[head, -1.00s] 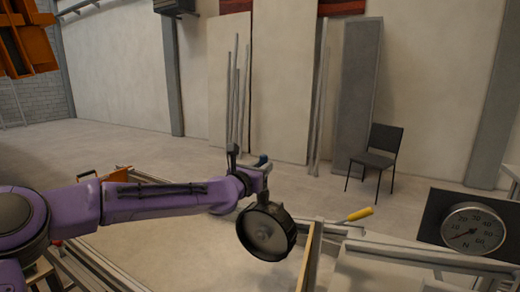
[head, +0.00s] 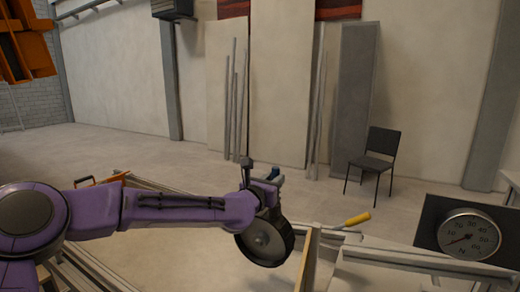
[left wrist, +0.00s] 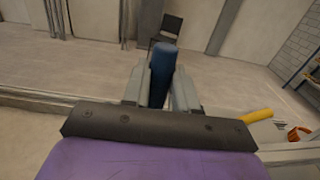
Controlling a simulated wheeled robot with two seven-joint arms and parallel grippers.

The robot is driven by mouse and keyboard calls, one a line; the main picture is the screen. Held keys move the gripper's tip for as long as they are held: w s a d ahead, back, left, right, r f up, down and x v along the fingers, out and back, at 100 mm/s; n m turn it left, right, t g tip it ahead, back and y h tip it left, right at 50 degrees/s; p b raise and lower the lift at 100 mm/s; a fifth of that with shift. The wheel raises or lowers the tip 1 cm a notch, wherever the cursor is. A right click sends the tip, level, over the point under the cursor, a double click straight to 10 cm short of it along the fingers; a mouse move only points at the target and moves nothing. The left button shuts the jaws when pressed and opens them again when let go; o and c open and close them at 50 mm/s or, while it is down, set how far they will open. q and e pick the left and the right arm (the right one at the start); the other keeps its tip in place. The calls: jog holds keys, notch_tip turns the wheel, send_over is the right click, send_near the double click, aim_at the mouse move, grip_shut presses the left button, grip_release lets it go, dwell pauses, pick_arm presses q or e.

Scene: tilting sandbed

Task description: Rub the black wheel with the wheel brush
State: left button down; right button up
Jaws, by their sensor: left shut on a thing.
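The black wheel (head: 264,242), with a grey disc face, stands upright near the middle of the head view. My left gripper (head: 273,182) is at the wheel's upper edge, and my wrist covers the wheel's upper left part. The gripper is shut on a blue handle (left wrist: 163,70), which stands between the fingers in the left wrist view. I take this to be the wheel brush; its bristles are hidden. I cannot tell whether it touches the wheel. My right gripper is not in view.
A yellow-handled tool (head: 355,219) lies on the sandbed's frame (head: 400,258), right of the wheel. A wooden post (head: 309,262) stands close beside the wheel. A round gauge (head: 469,235) is at the right. A black chair (head: 375,153) stands farther back on open floor.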

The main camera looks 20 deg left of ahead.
pick_arm(q)
jog(key=a+r+p, duration=0.4)
jog(key=r+p, duration=0.1)
jog(key=r, duration=0.3)
jog(key=shift+w+a+r, duration=0.15)
jog(key=shift+w+r, duration=0.25)
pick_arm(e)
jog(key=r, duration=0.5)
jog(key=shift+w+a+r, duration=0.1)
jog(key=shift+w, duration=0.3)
pick_arm(q)
jog(key=shift+f, duration=0.1)
